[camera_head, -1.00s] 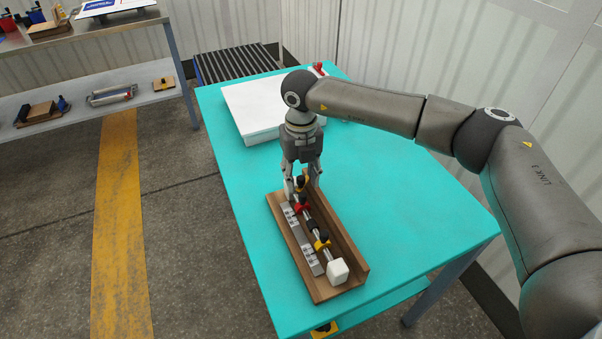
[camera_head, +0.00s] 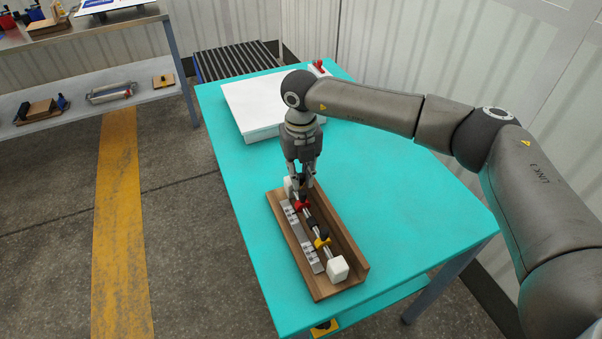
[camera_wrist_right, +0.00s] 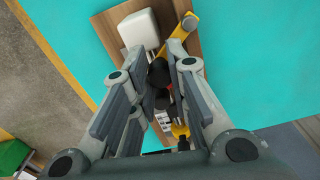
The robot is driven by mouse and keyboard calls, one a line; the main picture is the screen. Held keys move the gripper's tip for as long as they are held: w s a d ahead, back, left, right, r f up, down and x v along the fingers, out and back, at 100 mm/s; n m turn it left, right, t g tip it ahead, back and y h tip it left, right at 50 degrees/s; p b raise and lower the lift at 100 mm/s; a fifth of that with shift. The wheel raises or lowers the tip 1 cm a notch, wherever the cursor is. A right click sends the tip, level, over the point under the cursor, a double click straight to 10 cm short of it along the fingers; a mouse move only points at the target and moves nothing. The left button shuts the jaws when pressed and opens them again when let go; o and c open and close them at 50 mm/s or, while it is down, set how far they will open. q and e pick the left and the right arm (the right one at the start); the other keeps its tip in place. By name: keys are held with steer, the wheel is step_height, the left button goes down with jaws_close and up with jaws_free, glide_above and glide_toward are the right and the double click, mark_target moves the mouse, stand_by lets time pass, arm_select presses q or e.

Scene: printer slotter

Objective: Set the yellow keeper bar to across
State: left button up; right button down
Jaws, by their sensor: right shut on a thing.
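The yellow keeper bar (camera_wrist_right: 184,32) shows in the right wrist view, slanting beside a white end block (camera_wrist_right: 139,29). Its lower end meets a dark round knob (camera_wrist_right: 159,73) between my right gripper's fingers. My right gripper (camera_head: 302,184) is closed on this knob, at the far end of the wooden fixture (camera_head: 350,262); it also shows in the right wrist view (camera_wrist_right: 156,72). In the head view the gripper hides the keeper bar. My left gripper is not in view.
The fixture stands on a turquoise table (camera_head: 410,215), with a red collar (camera_head: 301,204) on its rod and grey slotted strips (camera_head: 306,247) alongside. A white flat box (camera_head: 250,108) lies behind. The table's right side is clear. A shelf unit (camera_head: 90,100) stands at the left.

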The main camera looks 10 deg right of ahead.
steer(key=m, duration=0.1)
steer(key=m+b, duration=0.1)
steer(key=shift+w+a+f+m, duration=0.1)
steer(key=shift+w+a+m, duration=0.3)
steer(key=m, duration=0.1)
steer(key=w+m+b, duration=0.1)
steer(key=m, duration=0.1)
steer(key=shift+a, duration=0.3)
steer(key=shift+w+m+b, duration=0.35)
steer(key=shift+m+b, duration=0.1)
steer(key=shift+m, duration=0.45)
steer(key=c, duration=1.3)
jaws_free()
steer(key=shift+a, duration=0.1)
steer(key=shift+c, duration=0.2)
